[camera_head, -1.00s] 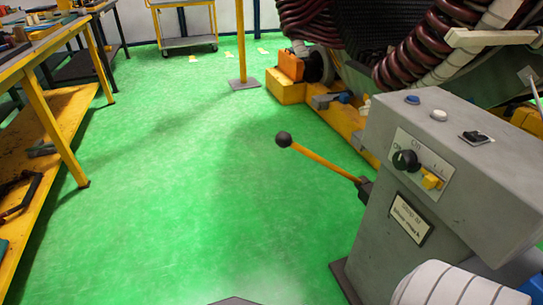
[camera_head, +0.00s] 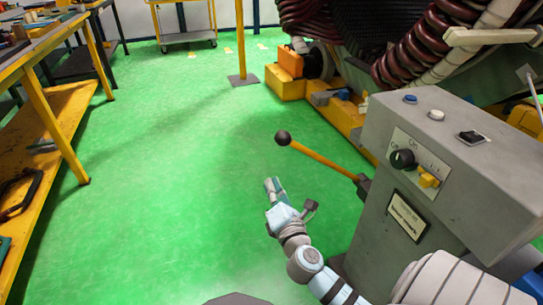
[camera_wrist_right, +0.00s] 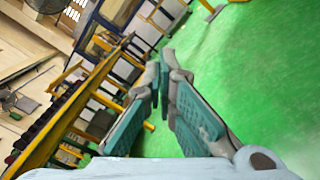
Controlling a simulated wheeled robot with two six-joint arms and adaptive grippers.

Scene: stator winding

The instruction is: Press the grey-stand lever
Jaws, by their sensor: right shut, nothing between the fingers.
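The grey stand (camera_head: 420,165) is at the right in the head view. Its lever (camera_head: 325,159) is a yellow rod with a black ball knob (camera_head: 282,138), sticking out to the left and tilted up toward the knob. My right gripper (camera_head: 270,184) is in front of the stand, below the knob in the picture and apart from the lever. In the right wrist view its teal-padded fingers (camera_wrist_right: 165,75) come together at the tips with nothing between them. The lever does not show in that view. My left gripper is not in view.
A workbench with a yellow lower shelf (camera_head: 72,103) runs along the left. The large machine with dark red coils (camera_head: 410,65) and a yellow base stands behind the stand. A yellow post (camera_head: 241,45) rises from the floor. The green floor (camera_head: 160,180) between is clear.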

